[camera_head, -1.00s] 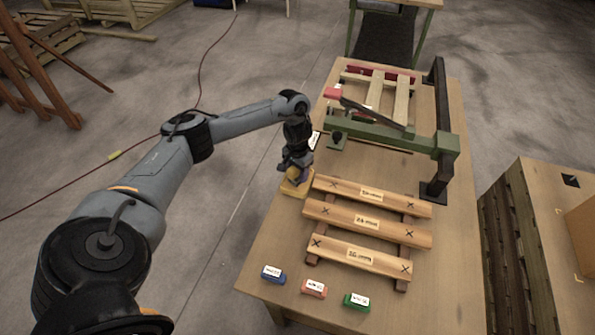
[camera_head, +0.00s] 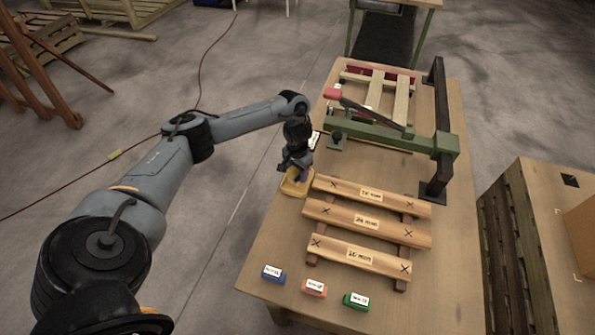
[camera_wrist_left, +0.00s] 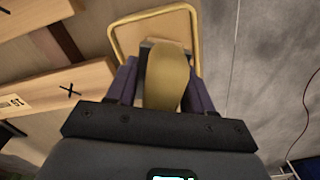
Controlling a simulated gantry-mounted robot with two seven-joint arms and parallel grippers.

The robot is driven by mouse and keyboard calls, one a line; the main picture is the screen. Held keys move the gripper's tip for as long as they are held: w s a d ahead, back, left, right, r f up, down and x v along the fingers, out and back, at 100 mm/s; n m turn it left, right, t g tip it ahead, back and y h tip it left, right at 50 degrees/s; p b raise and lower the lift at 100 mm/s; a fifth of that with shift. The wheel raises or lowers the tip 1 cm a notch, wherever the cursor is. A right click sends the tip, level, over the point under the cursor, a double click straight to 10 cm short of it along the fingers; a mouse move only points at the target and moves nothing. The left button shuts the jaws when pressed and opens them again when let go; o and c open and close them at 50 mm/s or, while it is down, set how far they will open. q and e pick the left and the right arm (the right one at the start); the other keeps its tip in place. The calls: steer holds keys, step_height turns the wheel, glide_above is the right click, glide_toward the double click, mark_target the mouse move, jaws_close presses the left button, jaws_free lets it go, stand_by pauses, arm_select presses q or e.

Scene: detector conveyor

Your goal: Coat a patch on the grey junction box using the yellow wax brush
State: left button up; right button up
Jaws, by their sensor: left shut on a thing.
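My left gripper (camera_head: 297,171) points down at the left edge of the table, over a shallow tan tray with a yellow rim (camera_head: 292,190). In the left wrist view the purple fingers (camera_wrist_left: 163,82) are shut on a rounded yellow handle (camera_wrist_left: 168,78), which looks like that of the wax brush. The tray (camera_wrist_left: 113,38) lies just beyond and beneath it. The brush's lower end is hidden, so I cannot tell whether it touches the tray. I cannot make out a grey junction box in either view. My right gripper is not in view.
Labelled planks (camera_head: 335,230) on a wooden frame lie right of the tray. A green clamp frame with a black upright (camera_head: 440,120) stands behind them. Blue (camera_head: 273,274), red (camera_head: 314,288) and green (camera_head: 356,301) blocks sit at the front. The table's right front is bare.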

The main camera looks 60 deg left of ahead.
arm_select(q)
steer(key=shift+f, duration=0.1)
stand_by(0.5)
steer(key=shift+f+p, duration=0.1)
steer(key=shift+p, duration=0.2)
stand_by(0.7)
steer(key=shift+r+p, duration=0.75)
steer(key=shift+p, duration=0.2)
step_height(320, 180, up, 6)
steer(key=p, duration=0.7)
steer(key=shift+f, duration=0.1)
steer(key=shift+d, duration=0.1)
